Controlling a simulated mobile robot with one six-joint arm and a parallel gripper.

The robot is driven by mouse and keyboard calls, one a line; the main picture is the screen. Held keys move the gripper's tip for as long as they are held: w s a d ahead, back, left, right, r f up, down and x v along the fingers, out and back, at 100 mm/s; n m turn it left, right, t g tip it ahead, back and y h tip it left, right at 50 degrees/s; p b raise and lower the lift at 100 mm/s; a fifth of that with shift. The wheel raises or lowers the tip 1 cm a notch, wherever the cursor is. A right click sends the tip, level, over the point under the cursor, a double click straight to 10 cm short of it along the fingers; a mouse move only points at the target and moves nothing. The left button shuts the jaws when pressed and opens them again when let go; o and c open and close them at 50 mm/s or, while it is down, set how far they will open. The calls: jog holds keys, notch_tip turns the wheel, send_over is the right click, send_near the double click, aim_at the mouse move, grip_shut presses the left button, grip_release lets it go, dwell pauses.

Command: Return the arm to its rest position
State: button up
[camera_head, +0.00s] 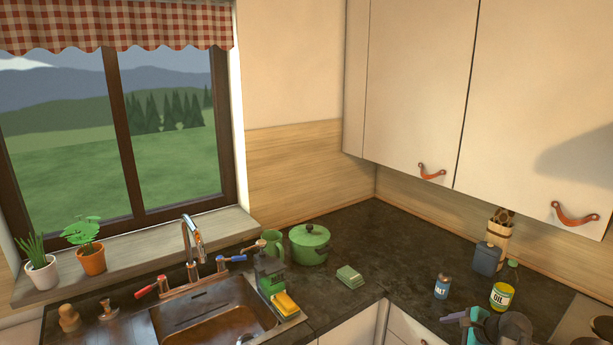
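What looks like part of my arm and gripper (462,317) shows at the bottom edge, right of centre, as teal, dark grey and purple parts. It is over the front of the dark worktop (390,260), in front of the oil bottle and the salt shaker in the picture. The frame cuts off most of it. I cannot make out two separate fingertips, nor whether they hold anything.
An oil bottle (503,289), a salt shaker (442,287) and a dark canister (487,259) stand close by. Two closed cupboards with leather pulls (431,173) hang above. A green pot (310,245) and a sink (215,318) are left.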

jog(key=s+a+f+n+g+h, duration=0.1)
jog(key=s+a+f+n+g, duration=0.15)
jog(key=a+f+n, duration=0.55)
jog(key=s+a+f+n+g+h, duration=0.15)
jog(key=s+a+n, duration=0.25)
jog(key=a+n, duration=0.5)
jog(key=s+a+f+n+g+h, duration=0.1)
jog(key=s+a+f+n+g, duration=0.35)
jog(key=a, duration=0.75)
jog(key=s+f+g+b, duration=0.2)
jog(key=s+f+b, duration=0.3)
jog(key=s+f, duration=0.7)
jog(key=s+f+n+g+b, duration=0.1)
jog(key=s+f+b, duration=0.4)
jog(key=s+f, duration=0.7)
notch_tip(320, 180, down, 6)
jog(key=shift+s+r+g, duration=0.15)
jog(key=shift+r+g, duration=0.05)
jog(key=shift+g, duration=0.65)
jog(key=shift+d, duration=0.1)
